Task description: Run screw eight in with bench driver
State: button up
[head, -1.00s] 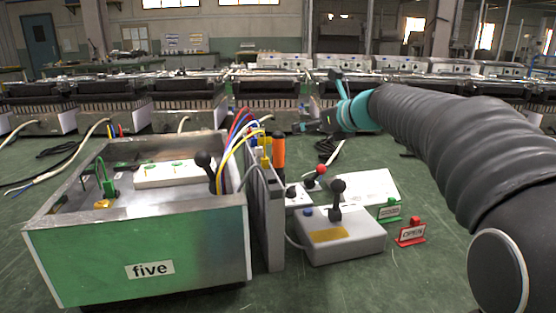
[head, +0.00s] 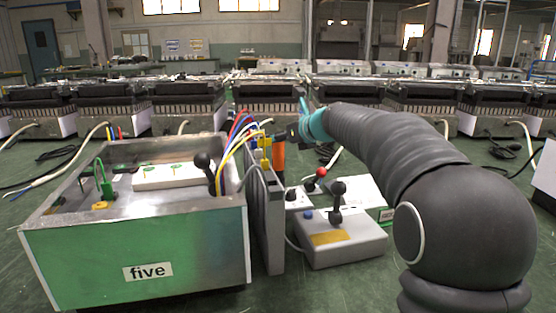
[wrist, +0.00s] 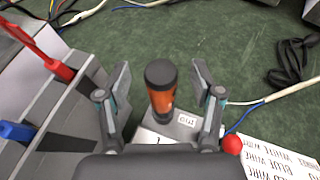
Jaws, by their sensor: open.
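The driver (head: 278,158), with an orange handle and dark top, stands upright beside the grey panel right of the green box. In the wrist view the driver (wrist: 161,98) rises between my fingers, with a gap on each side. My gripper (wrist: 162,80) is open around its upper handle and not closed on it. In the head view my gripper (head: 287,135) is at the driver's top, partly hidden by cables and my arm. No screw marked eight can be made out in either view.
The open box labelled five (head: 135,250) stands left, with a white block (head: 172,176) inside. A thin grey panel (head: 270,225) with coloured wires lies close left of the driver. A grey control box (head: 345,243) with a black lever stands in front right.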

jog(key=shift+x, duration=0.95)
jog(key=shift+d, duration=0.1)
grip_shut()
jog(key=shift+r, duration=0.1)
